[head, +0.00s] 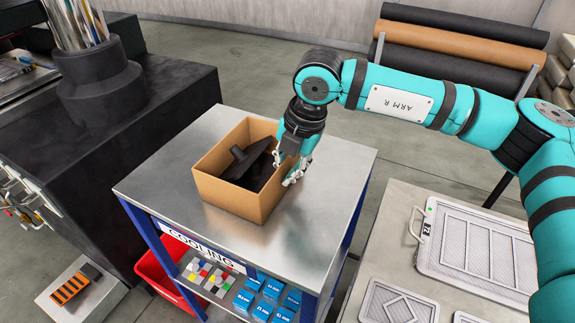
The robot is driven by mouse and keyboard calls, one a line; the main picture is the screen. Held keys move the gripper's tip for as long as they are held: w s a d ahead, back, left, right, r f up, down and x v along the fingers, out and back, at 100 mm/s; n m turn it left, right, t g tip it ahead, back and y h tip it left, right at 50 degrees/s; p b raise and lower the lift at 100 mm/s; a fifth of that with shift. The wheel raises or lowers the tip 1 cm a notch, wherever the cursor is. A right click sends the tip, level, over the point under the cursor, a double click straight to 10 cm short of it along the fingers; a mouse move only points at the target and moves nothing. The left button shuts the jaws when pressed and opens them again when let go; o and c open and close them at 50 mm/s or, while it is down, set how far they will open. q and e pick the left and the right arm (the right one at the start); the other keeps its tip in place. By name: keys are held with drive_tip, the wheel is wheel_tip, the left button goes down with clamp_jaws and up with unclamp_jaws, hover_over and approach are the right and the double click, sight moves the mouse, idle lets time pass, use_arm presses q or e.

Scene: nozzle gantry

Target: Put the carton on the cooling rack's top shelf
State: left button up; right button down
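The carton (229,196) is an open brown box holding dark parts (250,163). It stands upright on the metal top shelf (324,208) of the cooling rack, whose front label reads "COOLING". My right gripper (290,170) comes down from above at the carton's right-hand wall. Its fingers are at the rim there, overlapping the wall in the picture. The view does not show clearly whether they press on the wall or stand apart from it. My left gripper is not in view.
The rack's lower shelf holds small blue boxes (262,309) and coloured pieces. A red bin (160,272) is at its left, beside a dark block-like machine (130,165). A table with framed grey panels (478,247) is at right. Rolls (460,43) stand behind.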

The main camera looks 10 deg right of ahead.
drive_tip(key=c, duration=1.5)
unclamp_jaws()
drive_tip(key=shift+r, duration=0.25)
drive_tip(key=b+v, duration=0.2)
drive_tip(key=v, duration=0.9)
drive_tip(key=shift+s+d+r+b, duration=0.1)
drive_tip(key=shift+s+r+b, duration=0.05)
drive_tip(key=shift+r+b, duration=0.2)
